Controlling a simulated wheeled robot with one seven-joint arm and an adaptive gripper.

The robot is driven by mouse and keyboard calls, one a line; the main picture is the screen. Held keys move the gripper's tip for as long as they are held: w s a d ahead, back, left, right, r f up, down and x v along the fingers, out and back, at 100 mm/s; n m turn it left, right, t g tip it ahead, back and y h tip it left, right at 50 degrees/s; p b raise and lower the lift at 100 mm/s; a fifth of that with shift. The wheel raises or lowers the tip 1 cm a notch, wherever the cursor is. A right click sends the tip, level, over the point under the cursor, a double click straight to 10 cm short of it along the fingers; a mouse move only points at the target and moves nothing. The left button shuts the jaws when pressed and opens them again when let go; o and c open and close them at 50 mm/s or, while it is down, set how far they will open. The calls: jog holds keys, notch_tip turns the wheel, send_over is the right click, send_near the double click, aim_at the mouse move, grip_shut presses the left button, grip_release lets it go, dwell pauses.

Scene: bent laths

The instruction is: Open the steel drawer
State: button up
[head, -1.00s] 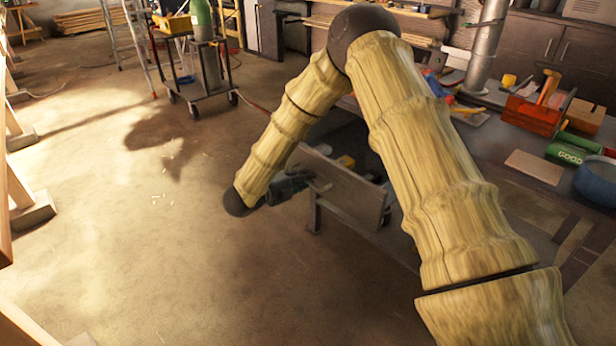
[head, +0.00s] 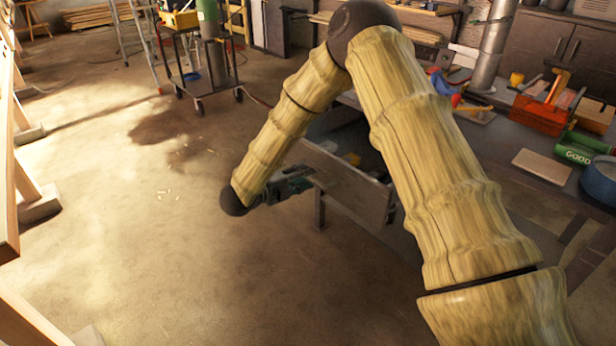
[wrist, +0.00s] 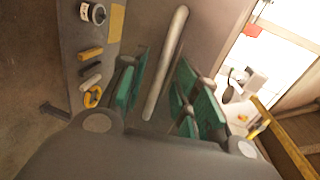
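The steel drawer (head: 350,190) juts out from under the workbench, its inside partly visible from above. In the wrist view its plain front (wrist: 215,30) carries a pale bar handle (wrist: 177,30). My gripper (head: 298,182) is at the drawer front, its green fingers (wrist: 163,80) on either side of the bar. They look open, with a gap between bar and fingers on both sides; I see no clear contact. The drawer holds a white roll (wrist: 97,14), a yellow block (wrist: 90,54) and a yellow ring (wrist: 93,96).
The workbench (head: 500,185) carries a red toolbox (head: 540,115), a green cylinder (head: 575,153) and a blue bowl (head: 602,182). A wheeled cart (head: 210,85) stands behind. The floor (head: 140,250) left of the drawer is open; wooden frames line the left edge.

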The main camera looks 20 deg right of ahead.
jog(key=v, duration=0.9)
jog(key=shift+a, duration=0.3)
jog(key=shift+s, duration=0.1)
jog(key=s+f+n+t+y, duration=0.2)
jog(key=s+f+n+y, duration=0.1)
jog(key=f+n, duration=0.5)
jog(key=s+f+n+t+y, duration=0.35)
jog(key=f+n, duration=0.25)
jog(key=f, duration=0.5)
jog(key=s+f+n+g+y, duration=0.4)
jog(key=s+f+n+y, duration=0.2)
jog(key=s+f+n, duration=0.65)
jog(key=s+f+n+g+y, duration=0.25)
jog(key=s+n+g, duration=0.35)
jog(key=s, duration=1.9)
notch_tip(320, 180, up, 17)
jog(key=p, duration=1.6)
jog(key=shift+w, duration=0.3)
jog(key=shift+a, duration=0.1)
